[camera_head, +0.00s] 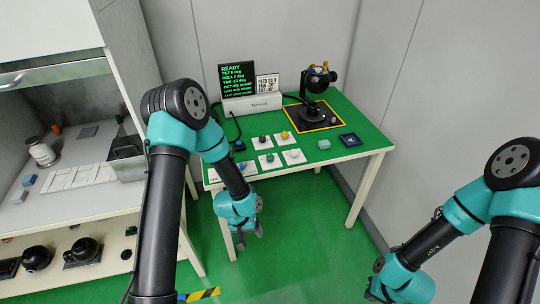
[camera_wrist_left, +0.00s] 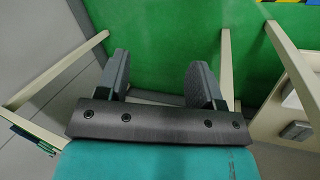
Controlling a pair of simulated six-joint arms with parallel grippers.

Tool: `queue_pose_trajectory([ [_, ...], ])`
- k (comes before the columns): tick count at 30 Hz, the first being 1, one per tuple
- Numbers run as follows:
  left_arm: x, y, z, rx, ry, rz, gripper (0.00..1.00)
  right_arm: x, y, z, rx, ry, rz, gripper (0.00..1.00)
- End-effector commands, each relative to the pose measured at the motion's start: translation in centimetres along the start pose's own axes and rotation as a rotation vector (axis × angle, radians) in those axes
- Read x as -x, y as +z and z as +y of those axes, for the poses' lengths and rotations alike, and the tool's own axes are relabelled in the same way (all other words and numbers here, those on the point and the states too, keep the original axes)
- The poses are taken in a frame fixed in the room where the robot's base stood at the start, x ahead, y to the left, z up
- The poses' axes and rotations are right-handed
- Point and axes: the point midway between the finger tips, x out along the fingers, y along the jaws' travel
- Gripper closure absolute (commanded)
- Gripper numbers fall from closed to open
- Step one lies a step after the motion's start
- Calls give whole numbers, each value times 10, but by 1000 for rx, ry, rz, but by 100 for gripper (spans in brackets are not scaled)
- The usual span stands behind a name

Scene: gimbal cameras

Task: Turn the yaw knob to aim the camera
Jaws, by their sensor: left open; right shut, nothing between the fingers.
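The gimbal camera (camera_head: 318,80) stands on a dark base plate with a yellow border at the back right of the green table (camera_head: 350,163). Small knob-like parts show on and beside it, but I cannot tell which is the yaw knob. The screen (camera_head: 238,80) behind reads READY with tilt, roll and yaw lines; the yaw figure is too small to read surely. My left gripper (camera_head: 250,234) hangs in front of the table's front edge, away from the gimbal. Its fingers are apart and empty in the left wrist view (camera_wrist_left: 160,75).
Several white tiles with coloured pieces, one a yellow piece (camera_head: 285,135), lie mid-table. A cabinet with a worktop (camera_head: 75,205) stands at left. Green floor is clear in front.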

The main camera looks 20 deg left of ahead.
Motion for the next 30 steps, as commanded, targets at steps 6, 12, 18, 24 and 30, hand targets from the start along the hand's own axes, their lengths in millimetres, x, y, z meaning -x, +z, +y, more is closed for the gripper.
queue_pose_trajectory([
  [6, 29, -100, 40, 52, -43, -12, 39, 0, 0, 0, 0, 0, 0, 100],
  [12, 80, -177, 76, 123, -118, -7, 39, 0, 0, 0, 0, 0, 0, 100],
  [18, 147, -235, 110, 212, -203, 22, 39, 0, 0, 0, 0, 0, 0, 100],
  [24, 228, -275, 143, 335, -295, 72, 39, 0, 0, 0, 0, 0, 0, 100],
  [30, 268, -286, 156, 405, -339, 98, 39, 0, 0, 0, 0, 0, 0, 100],
])
